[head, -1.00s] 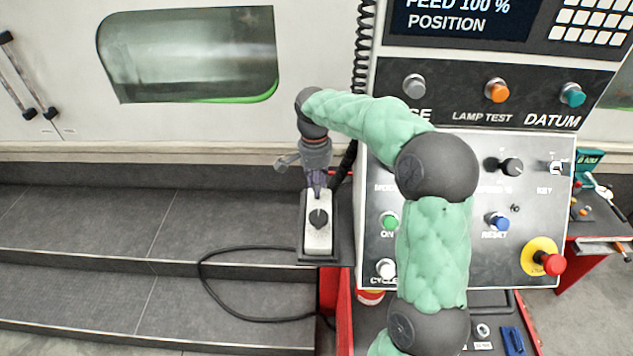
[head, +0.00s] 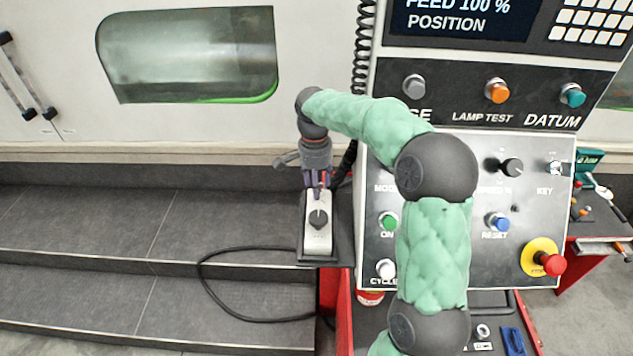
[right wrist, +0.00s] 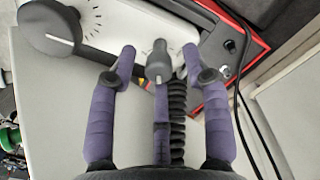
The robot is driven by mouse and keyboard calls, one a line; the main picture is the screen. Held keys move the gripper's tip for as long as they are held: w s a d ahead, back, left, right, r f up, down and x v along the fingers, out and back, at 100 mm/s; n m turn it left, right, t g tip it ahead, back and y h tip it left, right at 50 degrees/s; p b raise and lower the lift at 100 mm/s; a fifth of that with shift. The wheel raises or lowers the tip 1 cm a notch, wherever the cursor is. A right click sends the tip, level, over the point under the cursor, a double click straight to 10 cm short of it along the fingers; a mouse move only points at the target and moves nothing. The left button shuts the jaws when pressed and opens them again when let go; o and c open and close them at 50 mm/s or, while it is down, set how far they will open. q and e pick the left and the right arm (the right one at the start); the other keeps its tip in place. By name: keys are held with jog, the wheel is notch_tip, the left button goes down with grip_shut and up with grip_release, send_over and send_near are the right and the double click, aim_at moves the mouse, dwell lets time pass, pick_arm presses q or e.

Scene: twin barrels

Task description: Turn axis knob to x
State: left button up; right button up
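A pale hand-held control box (head: 317,238) with dark edges hangs at the left side of the machine panel. On it, a large black knob (head: 317,218) shows in the head view and at the upper left of the right wrist view (right wrist: 48,32). A smaller grey knob (right wrist: 158,62) with dial marks around it sits between the purple fingers of my right gripper (right wrist: 158,60). The fingers stand apart with a visible gap on each side of this knob. My right gripper (head: 316,180) hides that knob in the head view. Its labels are unreadable. My left gripper is out of view.
The machine panel (head: 520,225) with buttons and a red emergency stop (head: 552,264) stands to the right, partly behind my green arm. A coiled black cable (right wrist: 177,105) runs below the small knob. A loose cable (head: 215,297) lies over the dark steps.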

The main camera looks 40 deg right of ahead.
notch_tip(320, 180, up, 12)
jog(key=shift+w, duration=0.2)
dwell(0.5)
jog(key=shift+a+f, duration=0.1)
dwell(0.4)
